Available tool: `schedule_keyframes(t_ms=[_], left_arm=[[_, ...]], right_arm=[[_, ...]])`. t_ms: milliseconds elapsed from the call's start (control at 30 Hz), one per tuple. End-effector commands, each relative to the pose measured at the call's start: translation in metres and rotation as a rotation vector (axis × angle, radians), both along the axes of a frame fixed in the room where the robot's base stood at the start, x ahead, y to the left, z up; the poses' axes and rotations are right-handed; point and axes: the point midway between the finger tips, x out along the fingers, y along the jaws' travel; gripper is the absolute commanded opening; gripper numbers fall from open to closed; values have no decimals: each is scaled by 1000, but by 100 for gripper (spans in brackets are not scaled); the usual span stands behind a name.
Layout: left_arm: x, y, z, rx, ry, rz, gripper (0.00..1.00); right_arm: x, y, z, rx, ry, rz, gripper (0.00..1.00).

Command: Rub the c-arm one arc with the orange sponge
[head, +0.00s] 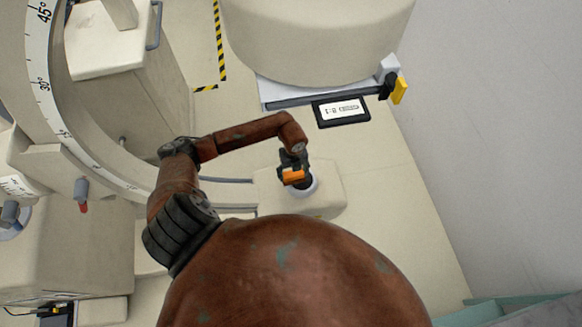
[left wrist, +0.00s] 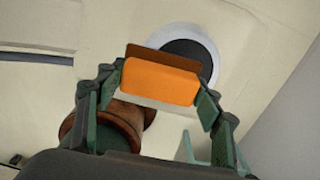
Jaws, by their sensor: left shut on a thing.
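The c-arm's pale curved arc (head: 47,85), marked with a degree scale, sweeps down the left of the head view. It runs behind my arm toward a pale housing (head: 325,190) with a white-ringed dark round face. My left gripper (head: 291,165) is shut on the orange sponge (head: 293,175) over that housing. In the left wrist view the sponge (left wrist: 160,82), with a brown strip on its far side, sits between both fingers. The white ring (left wrist: 207,55) is behind it there. I cannot tell whether the sponge touches the housing. My right gripper is out of view.
A big pale rounded unit (head: 315,35) stands at the top, with a yellow-tipped black part (head: 396,88) and a small label (head: 341,110) below it. A plain grey wall (head: 500,130) closes the right. The pale floor (head: 410,200) between is clear.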

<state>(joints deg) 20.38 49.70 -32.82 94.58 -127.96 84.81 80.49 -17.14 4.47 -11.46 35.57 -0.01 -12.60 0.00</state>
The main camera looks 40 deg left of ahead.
Motion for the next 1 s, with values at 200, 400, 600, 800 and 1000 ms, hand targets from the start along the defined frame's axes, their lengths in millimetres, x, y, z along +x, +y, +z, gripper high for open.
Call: schedule_keyframes(t_ms=[200, 400, 600, 800, 1000], left_arm=[[1, 0, 24, 1, -1, -1, 42], [1, 0, 41, 1, -1, -1, 42], [0, -1, 46, 1, 1, -1, 42], [0, -1, 45, 1, 1, -1, 42], [0, -1, 45, 0, 0, -1, 42]], right_arm=[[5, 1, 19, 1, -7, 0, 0], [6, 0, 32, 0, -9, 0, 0], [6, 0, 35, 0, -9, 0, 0], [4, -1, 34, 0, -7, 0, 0], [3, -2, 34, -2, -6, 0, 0]])
